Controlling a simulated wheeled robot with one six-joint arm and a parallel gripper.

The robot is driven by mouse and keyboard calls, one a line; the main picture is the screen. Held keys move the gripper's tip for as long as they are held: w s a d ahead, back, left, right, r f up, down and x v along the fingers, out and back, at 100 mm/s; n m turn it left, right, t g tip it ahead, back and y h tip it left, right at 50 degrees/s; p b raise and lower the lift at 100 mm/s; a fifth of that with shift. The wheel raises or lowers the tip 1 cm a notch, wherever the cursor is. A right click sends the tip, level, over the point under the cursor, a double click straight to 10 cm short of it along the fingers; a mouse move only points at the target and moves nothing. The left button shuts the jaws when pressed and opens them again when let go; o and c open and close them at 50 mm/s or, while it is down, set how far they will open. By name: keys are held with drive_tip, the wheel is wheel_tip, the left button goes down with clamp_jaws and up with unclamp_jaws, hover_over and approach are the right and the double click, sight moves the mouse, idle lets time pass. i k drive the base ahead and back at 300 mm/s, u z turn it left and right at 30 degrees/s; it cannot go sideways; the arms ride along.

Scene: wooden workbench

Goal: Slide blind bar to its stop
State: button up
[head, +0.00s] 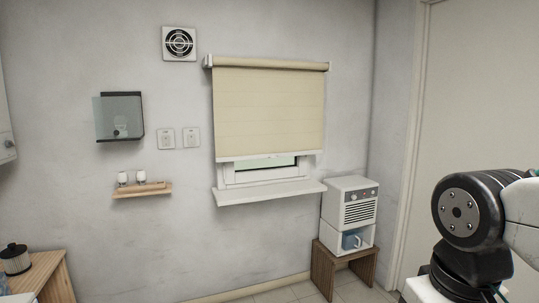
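A cream roller blind (268,108) hangs over a window on the far wall and covers most of it. Its pale bottom bar (268,157) lies across the window a little above the sill. A narrow strip of glass (266,175) shows below the bar. The bar looks about level. My arm shows at the right edge, well apart from the blind. My gripper is not in view.
A white sill (270,192) juts out below the window. A white appliance (349,207) stands on a wooden stool (345,267) to its right. A wooden bench (50,277) is at lower left.

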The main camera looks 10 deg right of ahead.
sight(234, 149)
drive_tip(key=u, duration=0.15)
drive_tip(key=i, duration=2.55)
drive_tip(key=u, duration=0.15)
